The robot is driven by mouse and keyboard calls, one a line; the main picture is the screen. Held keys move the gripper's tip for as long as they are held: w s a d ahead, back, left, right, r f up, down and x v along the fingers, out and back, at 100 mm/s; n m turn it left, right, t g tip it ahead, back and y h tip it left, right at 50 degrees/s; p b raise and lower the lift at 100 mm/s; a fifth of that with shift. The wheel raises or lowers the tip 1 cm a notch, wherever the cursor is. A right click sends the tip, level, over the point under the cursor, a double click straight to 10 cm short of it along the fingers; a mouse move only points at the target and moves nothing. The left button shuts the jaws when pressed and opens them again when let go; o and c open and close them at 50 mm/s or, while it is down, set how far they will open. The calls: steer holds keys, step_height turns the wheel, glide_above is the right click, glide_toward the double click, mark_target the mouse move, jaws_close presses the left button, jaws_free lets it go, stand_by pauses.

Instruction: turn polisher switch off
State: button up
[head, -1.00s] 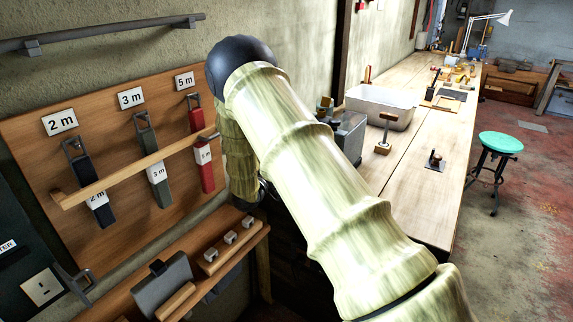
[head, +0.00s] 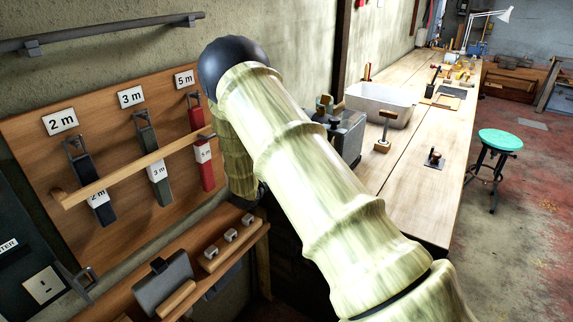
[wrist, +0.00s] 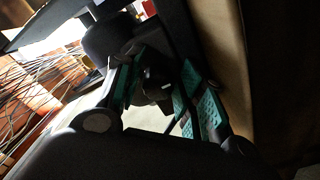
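A grey machine (head: 350,132) with tan wheel-like parts stands at the near end of the bench in the head view, partly behind my arm. It looks like the polisher, but I cannot make out its switch in that view. My gripper is hidden behind my arm there. In the wrist view my gripper (wrist: 160,74) has its two teal-padded fingers apart. A dark part with a small white mark (wrist: 166,86) shows between or just beyond them. I cannot tell whether this is the switch, or whether the fingers touch it.
A long wooden bench (head: 410,165) runs to the back, with a white basin (head: 380,113) and small tools on it. A green stool (head: 500,141) stands at right on open floor.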

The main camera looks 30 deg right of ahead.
steer(key=shift+o, duration=0.2)
steer(key=v, duration=1.2)
stand_by(0.4)
steer(key=shift+f, duration=0.1)
